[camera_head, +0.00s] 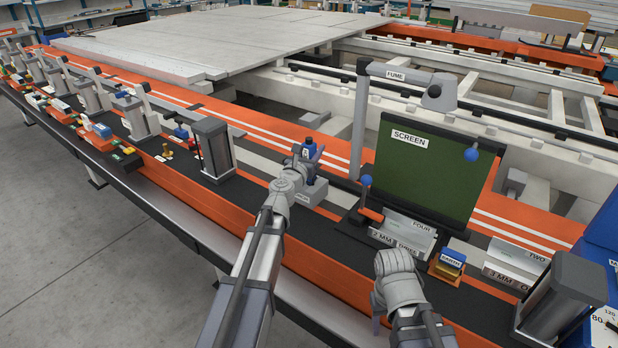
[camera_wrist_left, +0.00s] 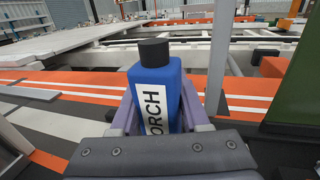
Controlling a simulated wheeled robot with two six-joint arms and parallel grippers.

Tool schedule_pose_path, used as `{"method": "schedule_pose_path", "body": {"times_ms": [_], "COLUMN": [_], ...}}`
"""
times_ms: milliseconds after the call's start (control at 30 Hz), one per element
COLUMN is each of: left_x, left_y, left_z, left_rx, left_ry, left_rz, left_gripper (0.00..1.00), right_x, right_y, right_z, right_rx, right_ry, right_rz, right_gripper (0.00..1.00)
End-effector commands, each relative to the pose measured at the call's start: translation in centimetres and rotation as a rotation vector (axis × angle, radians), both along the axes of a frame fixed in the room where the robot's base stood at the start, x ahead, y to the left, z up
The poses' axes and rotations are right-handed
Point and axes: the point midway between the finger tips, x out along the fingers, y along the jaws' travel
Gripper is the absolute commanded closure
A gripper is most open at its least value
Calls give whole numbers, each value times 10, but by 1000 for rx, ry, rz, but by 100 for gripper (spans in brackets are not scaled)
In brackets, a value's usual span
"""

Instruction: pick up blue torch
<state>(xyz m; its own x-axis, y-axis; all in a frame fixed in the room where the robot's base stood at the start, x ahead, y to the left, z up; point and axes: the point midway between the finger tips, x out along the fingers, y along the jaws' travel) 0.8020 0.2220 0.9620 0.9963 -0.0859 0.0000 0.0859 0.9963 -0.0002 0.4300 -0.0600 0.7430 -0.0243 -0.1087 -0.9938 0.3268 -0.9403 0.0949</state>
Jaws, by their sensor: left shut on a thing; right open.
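The blue torch (camera_wrist_left: 157,85) is a blue bottle-like body with a black cap and a white label reading "ORCH" in the left wrist view. It stands upright between the fingers of my left gripper (camera_wrist_left: 158,118), which is shut on it. In the head view the torch (camera_head: 309,149) shows at the end of my left arm, above a grey block (camera_head: 312,192). I cannot tell whether it touches the block. My right gripper (camera_head: 383,318) is low at the front right, open, with its fingers mostly hidden by its wrist.
A dark green screen (camera_head: 420,175) and a grey fume arm (camera_head: 362,120) stand right of the torch. Labelled metal plates (camera_head: 405,232) and a blue-and-yellow block (camera_head: 450,262) lie before the screen. A dark grey post (camera_head: 213,148) stands left. Orange strip lies open between.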

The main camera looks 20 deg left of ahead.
Motion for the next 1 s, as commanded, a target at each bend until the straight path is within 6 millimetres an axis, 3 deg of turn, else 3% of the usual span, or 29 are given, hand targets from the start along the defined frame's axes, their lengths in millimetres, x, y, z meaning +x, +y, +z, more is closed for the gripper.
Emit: {"method": "schedule_pose_path", "body": {"times_ms": [100, 567, 767, 1000], "left_x": [0, 0, 0, 0], "left_y": [0, 0, 0, 0], "left_z": [0, 5, 23, 58], "left_rx": [0, 0, 0, 0], "left_ry": [0, 0, 0, 0], "left_rz": [0, 0, 0, 0], "left_gripper": [100, 100, 100, 100], "right_x": [0, 0, 0, 0], "right_y": [0, 0, 0, 0], "right_z": [0, 5, 23, 58], "right_rx": [0, 0, 0, 0], "right_ry": [0, 0, 0, 0], "right_rz": [0, 0, 0, 0], "right_gripper": [50, 50, 50, 50]}}
